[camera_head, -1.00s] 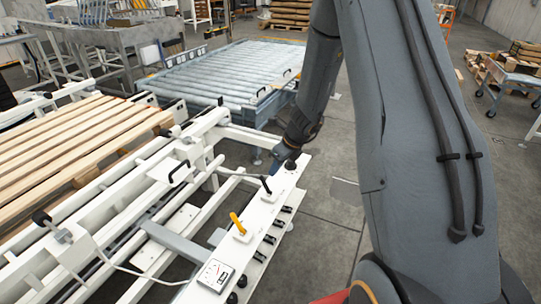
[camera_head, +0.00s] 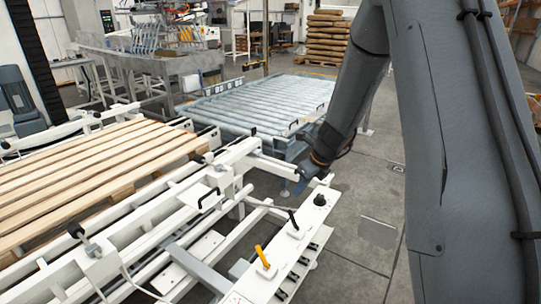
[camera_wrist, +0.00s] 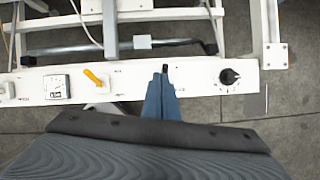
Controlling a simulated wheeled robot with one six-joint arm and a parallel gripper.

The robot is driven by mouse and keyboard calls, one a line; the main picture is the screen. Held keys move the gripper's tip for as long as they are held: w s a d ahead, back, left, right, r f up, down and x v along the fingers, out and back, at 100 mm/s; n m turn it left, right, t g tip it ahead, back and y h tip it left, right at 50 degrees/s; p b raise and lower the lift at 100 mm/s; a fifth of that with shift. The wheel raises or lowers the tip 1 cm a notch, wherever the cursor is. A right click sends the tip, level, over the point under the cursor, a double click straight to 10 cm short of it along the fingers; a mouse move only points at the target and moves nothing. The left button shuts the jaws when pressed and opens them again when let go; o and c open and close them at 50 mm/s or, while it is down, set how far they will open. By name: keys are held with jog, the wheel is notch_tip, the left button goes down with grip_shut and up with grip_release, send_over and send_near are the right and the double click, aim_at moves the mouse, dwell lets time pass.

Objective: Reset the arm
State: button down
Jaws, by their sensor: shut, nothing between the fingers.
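My arm fills the right of the head view and reaches down toward a white control panel (camera_head: 265,284). My gripper (camera_wrist: 162,80) shows in the wrist view as blue fingers, shut and empty, over the edge of the panel. Its tips are close to a small black lever on the panel; I cannot tell whether they touch it. In the head view the gripper (camera_head: 306,170) is partly hidden by the arm. The panel carries a yellow lever (camera_wrist: 92,77), a black knob (camera_wrist: 229,76) and a gauge (camera_wrist: 57,87).
A wooden pallet (camera_head: 90,165) lies on the white frame at left. A grey roller conveyor (camera_head: 255,103) stands behind. Stacked sacks (camera_head: 325,40) are at the back. Bare concrete floor (camera_head: 350,255) lies right of the panel.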

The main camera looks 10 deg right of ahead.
jog(key=s+a+r+n+g+h+b, duration=0.1)
jog(key=s+r+n, duration=0.1)
jog(key=s+n, duration=1)
jog(key=s+a+r+n+g+h+b, duration=0.1)
jog(key=s+a+r+n+h, duration=0.1)
jog(key=s+n, duration=1.1)
jog(key=r+n, duration=0.1)
jog(key=n, duration=0.3)
jog(key=shift+s+a+r, duration=0.15)
jog(key=shift+r, duration=0.1)
